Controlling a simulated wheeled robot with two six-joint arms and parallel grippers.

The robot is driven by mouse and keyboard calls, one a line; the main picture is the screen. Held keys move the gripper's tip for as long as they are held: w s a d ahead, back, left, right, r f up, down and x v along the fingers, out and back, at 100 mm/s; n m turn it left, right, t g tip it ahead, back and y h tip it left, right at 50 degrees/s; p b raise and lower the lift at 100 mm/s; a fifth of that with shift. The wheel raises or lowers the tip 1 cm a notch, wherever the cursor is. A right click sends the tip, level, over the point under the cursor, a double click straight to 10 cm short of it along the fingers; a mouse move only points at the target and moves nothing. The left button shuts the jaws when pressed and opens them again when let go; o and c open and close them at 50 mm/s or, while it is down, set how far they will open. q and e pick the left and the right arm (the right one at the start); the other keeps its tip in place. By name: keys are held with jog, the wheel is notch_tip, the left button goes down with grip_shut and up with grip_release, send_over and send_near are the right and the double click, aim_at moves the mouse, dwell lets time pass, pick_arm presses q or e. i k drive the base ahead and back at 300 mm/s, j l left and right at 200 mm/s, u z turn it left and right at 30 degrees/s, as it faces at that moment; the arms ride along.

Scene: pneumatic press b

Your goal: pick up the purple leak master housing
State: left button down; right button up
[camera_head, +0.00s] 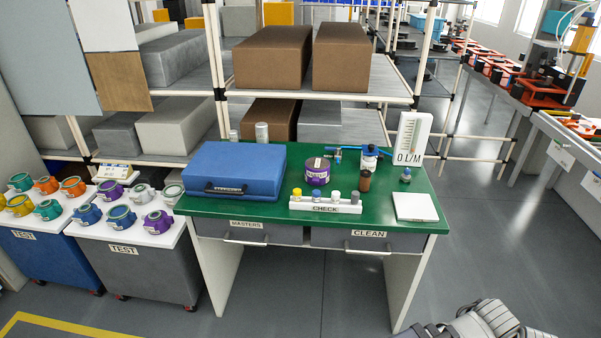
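A purple housing (317,176) with a dark grey top and a small white label stands upright on the green table (255,212), right of the blue case. It is most likely the leak master housing. Other purple housings sit on the white-topped TEST cart at left, one at its back (110,191) and one at its front (157,222). My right gripper (430,331) shows only partly at the bottom edge, well in front of and below the table, apart from the housing. Its fingers are cut off by the frame. My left gripper is out of view.
A blue case (232,168) lies left of the purple housing. A white CHECK rack (325,205) with several coloured plugs stands in front of it.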

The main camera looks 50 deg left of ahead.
aim_at(317, 168)
jog(key=u, duration=1.55)
jog(key=i+l, duration=0.15)
jog(key=l, duration=0.2)
jog(key=i+l+z, duration=0.1)
jog(key=l, duration=0.3)
jog(key=i+l, duration=0.4)
jog(key=l, duration=0.3)
jog(key=i+l+z, duration=0.1)
jog(key=l, duration=0.25)
jog(key=i+l+z, duration=0.1)
jog(key=i+l, duration=0.55)
